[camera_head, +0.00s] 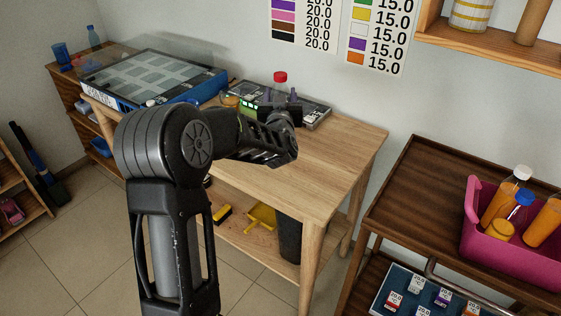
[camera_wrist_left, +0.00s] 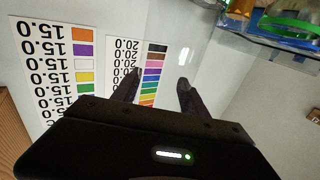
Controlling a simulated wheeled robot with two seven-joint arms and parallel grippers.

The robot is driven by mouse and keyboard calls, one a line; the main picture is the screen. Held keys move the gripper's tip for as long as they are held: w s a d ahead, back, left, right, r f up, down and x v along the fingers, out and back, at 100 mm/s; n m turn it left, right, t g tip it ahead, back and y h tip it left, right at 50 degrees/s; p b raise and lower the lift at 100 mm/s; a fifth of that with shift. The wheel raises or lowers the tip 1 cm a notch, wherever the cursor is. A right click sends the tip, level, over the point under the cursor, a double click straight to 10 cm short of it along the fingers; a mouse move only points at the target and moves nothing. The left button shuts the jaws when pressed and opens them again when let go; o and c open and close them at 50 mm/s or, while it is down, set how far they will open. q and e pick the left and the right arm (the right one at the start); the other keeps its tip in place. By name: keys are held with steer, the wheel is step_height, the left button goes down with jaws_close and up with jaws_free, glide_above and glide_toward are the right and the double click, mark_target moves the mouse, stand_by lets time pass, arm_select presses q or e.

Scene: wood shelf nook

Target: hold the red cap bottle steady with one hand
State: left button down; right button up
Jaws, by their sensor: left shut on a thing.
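The red cap bottle shows mainly as its red cap (camera_head: 280,77), just above my left gripper (camera_head: 280,97) over the back of the wooden table. Most of the bottle's body is hidden by the gripper. In the left wrist view my left gripper (camera_wrist_left: 160,88) has its two dark fingers a little apart. The bottle is hard to make out between them there. My left gripper is shut on the bottle. I cannot tell whether the bottle's base touches what lies below. My right gripper is in neither view.
A dark device (camera_head: 315,112) lies at the table's back edge, and a blue-sided case (camera_head: 205,91) stands left of it. The wooden table's (camera_head: 335,150) right part is clear. A pink crate (camera_head: 510,257) with orange bottles stands on the dark cart (camera_head: 415,200) at right.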

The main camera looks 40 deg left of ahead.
arm_select(q)
steer(key=shift+f, duration=3.1)
steer(key=shift+f, duration=1.9)
steer(key=shift+f, duration=0.15)
steer(key=c, duration=0.6)
jaws_free()
steer(key=shift+s+d, duration=0.1)
